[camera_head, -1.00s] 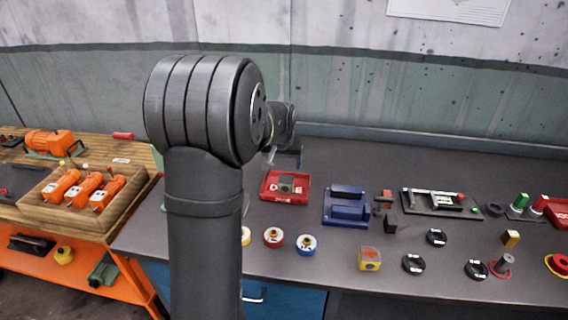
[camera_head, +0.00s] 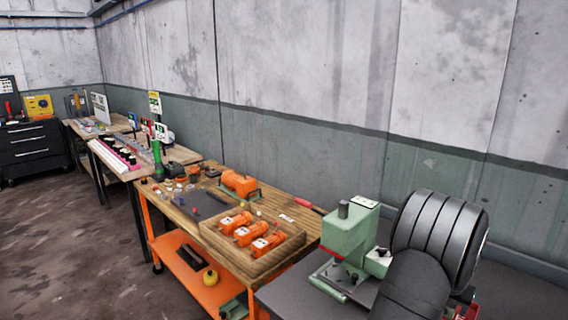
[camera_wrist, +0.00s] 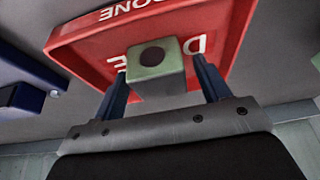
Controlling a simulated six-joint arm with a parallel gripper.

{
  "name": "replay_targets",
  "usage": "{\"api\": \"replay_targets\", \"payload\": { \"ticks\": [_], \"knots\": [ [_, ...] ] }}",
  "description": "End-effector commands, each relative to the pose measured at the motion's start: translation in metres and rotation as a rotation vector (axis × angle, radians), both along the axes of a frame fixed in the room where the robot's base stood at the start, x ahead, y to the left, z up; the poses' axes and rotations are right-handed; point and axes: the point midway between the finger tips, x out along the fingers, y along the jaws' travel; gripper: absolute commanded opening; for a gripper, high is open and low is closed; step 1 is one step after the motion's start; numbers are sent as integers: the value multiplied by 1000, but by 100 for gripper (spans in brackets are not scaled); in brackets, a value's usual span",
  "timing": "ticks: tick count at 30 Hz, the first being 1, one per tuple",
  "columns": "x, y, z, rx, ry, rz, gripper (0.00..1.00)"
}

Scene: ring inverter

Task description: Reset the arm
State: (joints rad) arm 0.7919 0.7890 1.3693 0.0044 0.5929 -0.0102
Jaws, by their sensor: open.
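In the wrist view my gripper (camera_wrist: 160,72) is open, with one blue-grey finger on each side of a pale green block (camera_wrist: 157,82) that has a dark round hole in its face. I cannot tell from this view whether the fingertips touch the block. The block is in or over a red tray (camera_wrist: 95,45) with white lettering that includes "DONE". In the head view my dark arm fills the lower right and my gripper is out of sight; only a sliver of red shows beside the arm.
A green press (camera_head: 350,240) stands on the grey bench left of my arm. A wooden tray (camera_head: 262,262) of orange units sits on the wooden bench further left. In the wrist view a blue object (camera_wrist: 30,70) lies at the left.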

Motion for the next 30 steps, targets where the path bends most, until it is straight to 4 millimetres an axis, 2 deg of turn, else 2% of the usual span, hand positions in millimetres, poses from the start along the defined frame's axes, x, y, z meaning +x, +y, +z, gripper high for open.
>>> {"api": "replay_targets", "payload": {
  "ticks": [1,3,7,12,23,26,30],
  "knots": [
    [1,-1,15,-5,-5,0,69],
    [1,-1,25,-5,-5,0,69],
    [0,0,37,-4,-4,0,69],
    [0,0,43,-2,-2,0,69],
    [0,0,41,-1,-1,0,69],
    [0,0,33,-1,-1,0,69],
    [-1,1,11,1,1,0,69]
  ]
}}
